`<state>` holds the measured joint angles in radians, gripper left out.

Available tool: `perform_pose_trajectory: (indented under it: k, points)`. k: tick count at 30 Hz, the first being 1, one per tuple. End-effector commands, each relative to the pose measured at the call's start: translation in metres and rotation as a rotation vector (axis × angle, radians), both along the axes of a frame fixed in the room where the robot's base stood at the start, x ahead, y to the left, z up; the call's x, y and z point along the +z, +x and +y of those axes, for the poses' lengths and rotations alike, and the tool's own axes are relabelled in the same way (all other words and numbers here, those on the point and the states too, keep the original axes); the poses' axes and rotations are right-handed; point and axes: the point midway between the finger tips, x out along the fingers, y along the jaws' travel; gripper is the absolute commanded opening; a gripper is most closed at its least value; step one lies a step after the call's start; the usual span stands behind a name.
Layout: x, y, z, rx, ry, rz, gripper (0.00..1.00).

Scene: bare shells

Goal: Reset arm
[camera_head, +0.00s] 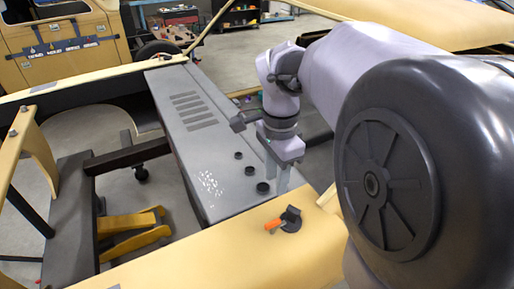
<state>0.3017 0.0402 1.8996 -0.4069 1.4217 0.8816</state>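My arm reaches in from the right, and its large dark joint fills the right side of the head view. My gripper (280,174) points down at the right edge of a long grey panel (195,125), close to its dark round knobs (249,171). Its fingers are small and partly merge with the background, so I cannot tell how far apart they are. I see no object clearly held in it.
A dark tool with an orange handle (274,225) lies on the yellow body panel (215,258) in front. Yellow steps (130,232) and a dark frame stand at the left. A yellow vehicle (62,45) and a workbench (240,17) are behind.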

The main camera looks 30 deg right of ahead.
Motion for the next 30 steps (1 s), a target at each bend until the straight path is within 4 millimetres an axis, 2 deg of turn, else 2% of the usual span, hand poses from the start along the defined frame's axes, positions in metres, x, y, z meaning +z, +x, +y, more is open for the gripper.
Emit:
perform_pose_trajectory:
  k: [1,5,16,18,20,25,27,30]
  points:
    - [0.008,0.000,0.000,0.000,0.000,-0.001,0.35]
    - [0.013,0.000,0.000,0.000,0.001,0.001,0.35]
    - [0.013,0.000,0.000,0.000,0.001,0.000,0.35]
    - [0.008,-0.003,0.006,0.033,0.001,-0.016,0.35]
    - [-0.008,-0.013,0.024,0.151,0.002,-0.068,0.35]
    - [-0.086,-0.072,0.103,0.744,-0.049,-0.340,0.35]
    - [-0.114,-0.093,0.124,0.942,-0.090,-0.438,0.35]
    - [-0.137,-0.111,0.141,1.118,-0.141,-0.527,0.35]
